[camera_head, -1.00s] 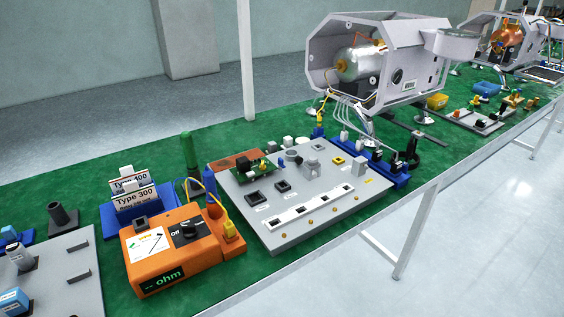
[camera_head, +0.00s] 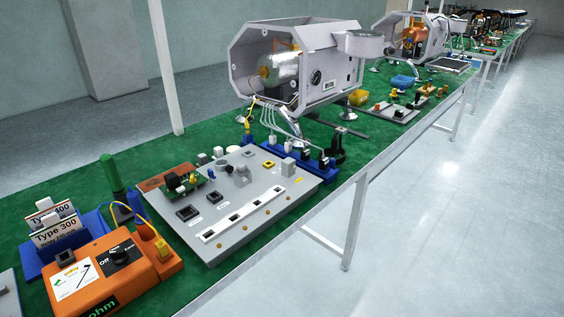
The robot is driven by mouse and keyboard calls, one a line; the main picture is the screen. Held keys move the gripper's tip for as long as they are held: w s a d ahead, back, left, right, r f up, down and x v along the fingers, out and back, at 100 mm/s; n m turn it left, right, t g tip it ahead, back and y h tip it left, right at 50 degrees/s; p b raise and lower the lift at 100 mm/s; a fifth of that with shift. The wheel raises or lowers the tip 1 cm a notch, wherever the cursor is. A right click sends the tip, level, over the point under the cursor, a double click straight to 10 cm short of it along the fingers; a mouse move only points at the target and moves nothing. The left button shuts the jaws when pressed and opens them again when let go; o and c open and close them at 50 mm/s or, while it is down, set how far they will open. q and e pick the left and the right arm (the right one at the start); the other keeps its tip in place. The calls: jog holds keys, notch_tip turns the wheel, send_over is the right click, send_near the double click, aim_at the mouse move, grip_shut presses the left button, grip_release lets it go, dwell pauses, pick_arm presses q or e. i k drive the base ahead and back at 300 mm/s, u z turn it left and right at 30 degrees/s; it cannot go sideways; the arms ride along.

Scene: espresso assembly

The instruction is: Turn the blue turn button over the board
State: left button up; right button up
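The grey board (camera_head: 228,243) lies on the green bench top. It carries dark square sockets, a white strip with several black openings, a yellow-edged socket (camera_head: 268,165) and a few grey raised parts. A blue rack (camera_head: 325,170) runs along the board's far right edge, with white and black connectors in it. A small green circuit board (camera_head: 182,183) sits on the board's left side. Neither of my grippers shows in this view.
An orange ohm meter (camera_head: 128,273) with a black dial stands left of the board. Behind it is a blue holder (camera_head: 30,262) with Type 300 and Type 400 cards. An open grey machine housing (camera_head: 345,75) stands beyond the board. Clear floor (camera_head: 450,230) lies right of the bench.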

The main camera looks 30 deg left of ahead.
aim_at(210, 173)
jog(key=z, duration=0.85)
jog(key=i, duration=2.2)
jog(key=u, duration=4.15)
